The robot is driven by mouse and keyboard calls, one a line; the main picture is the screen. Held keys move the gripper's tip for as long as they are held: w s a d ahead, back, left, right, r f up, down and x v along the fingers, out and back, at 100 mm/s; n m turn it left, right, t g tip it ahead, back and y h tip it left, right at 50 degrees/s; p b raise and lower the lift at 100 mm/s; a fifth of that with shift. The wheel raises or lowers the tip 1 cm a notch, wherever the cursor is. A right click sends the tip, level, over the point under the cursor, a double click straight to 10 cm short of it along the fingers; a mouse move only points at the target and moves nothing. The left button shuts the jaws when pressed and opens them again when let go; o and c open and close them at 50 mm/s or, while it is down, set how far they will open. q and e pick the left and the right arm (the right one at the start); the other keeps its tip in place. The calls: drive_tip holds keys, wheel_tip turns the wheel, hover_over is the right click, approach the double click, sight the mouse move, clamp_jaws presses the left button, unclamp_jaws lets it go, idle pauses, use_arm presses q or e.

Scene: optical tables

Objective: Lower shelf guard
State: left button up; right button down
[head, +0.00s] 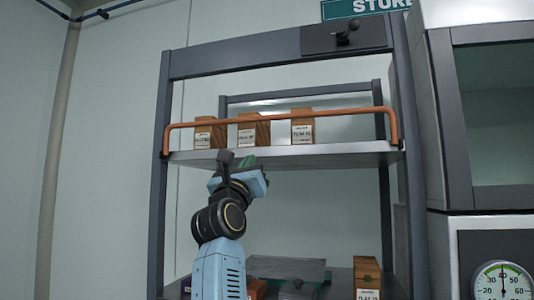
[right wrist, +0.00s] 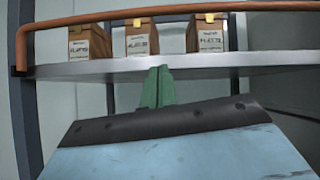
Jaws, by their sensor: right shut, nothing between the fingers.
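The shelf guard (head: 350,112) is an orange-brown bar with bent ends. It stands upright along the front of the upper shelf (head: 320,157), across the wooden boxes. It also runs along the top of the right wrist view (right wrist: 100,18). My right gripper (head: 245,161) is just below the shelf's front edge, left of the middle, under the bar. Its green fingers are shut together and empty in the right wrist view (right wrist: 157,88). They point up at the shelf edge; whether they touch it I cannot tell. My left gripper is not in view.
Three labelled wooden boxes (head: 302,130) stand on the upper shelf behind the bar. Dark posts (head: 158,220) flank the shelf. A lower shelf holds another wooden box (head: 367,275) and a grey flat item (head: 285,268). A cabinet with a dial gauge (head: 503,283) stands at right.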

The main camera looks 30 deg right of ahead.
drive_tip(key=r+m, duration=0.1)
drive_tip(key=s+r, duration=0.1)
drive_tip(key=s+d+r+m+g, duration=0.1)
drive_tip(key=shift+s+r+m+h, duration=0.25)
drive_tip(key=shift+r+m+h, duration=0.05)
drive_tip(key=shift+r+h, duration=0.1)
drive_tip(key=p+x, duration=0.4)
drive_tip(key=x, duration=0.6)
drive_tip(key=shift+p, duration=0.4)
